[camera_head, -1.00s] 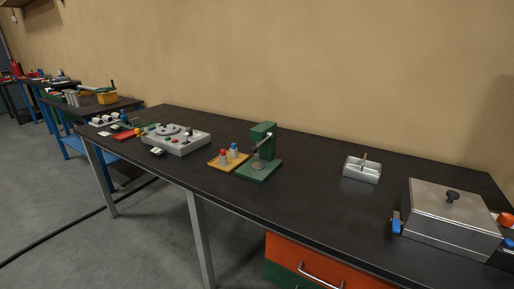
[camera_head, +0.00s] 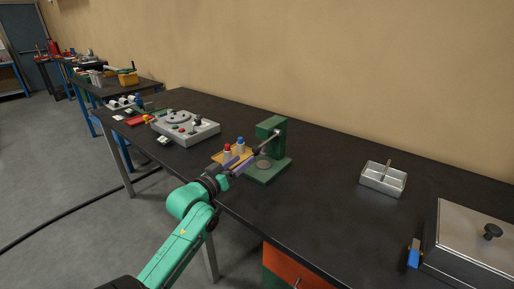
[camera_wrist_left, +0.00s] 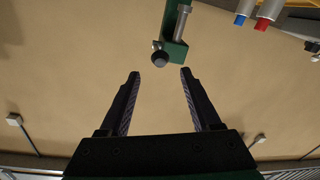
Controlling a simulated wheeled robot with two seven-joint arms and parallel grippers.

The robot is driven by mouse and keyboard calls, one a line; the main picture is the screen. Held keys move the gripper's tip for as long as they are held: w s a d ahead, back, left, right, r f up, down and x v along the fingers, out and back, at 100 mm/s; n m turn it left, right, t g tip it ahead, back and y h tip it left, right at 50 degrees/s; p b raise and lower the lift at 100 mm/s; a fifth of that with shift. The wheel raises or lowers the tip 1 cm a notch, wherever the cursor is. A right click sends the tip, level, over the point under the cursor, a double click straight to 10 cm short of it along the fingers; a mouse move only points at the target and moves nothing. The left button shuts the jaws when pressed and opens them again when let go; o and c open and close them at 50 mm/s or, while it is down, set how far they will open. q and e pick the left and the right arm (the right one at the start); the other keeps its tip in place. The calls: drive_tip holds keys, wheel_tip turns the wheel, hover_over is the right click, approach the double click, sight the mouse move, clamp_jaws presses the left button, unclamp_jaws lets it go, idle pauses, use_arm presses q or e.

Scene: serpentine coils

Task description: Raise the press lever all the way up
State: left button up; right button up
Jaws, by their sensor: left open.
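The green press (camera_head: 272,130) stands upright on the dark workbench, on a green base with a round plate. Its lever (camera_head: 266,140) is a metal rod slanting down and left from near the top of the column, toward my gripper. In the left wrist view, the press (camera_wrist_left: 175,45) shows at the top, and the dark round knob (camera_wrist_left: 160,59) lies just beyond and between my fingertips. My left gripper (camera_head: 238,163) is open and empty, in front of the press; its fingers (camera_wrist_left: 159,72) are apart and not touching the knob. My right gripper is out of view.
A grey control box (camera_head: 185,127) is further left.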

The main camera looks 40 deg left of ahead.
sight(254, 153)
use_arm(q)
drive_tip(key=w, duration=0.6)
drive_tip(key=w+p, duration=0.1)
drive_tip(key=w, duration=0.1)
drive_tip(key=shift+w+a+f, duration=0.15)
drive_tip(key=shift+w+a, duration=0.25)
clamp_jaws()
idle(0.7)
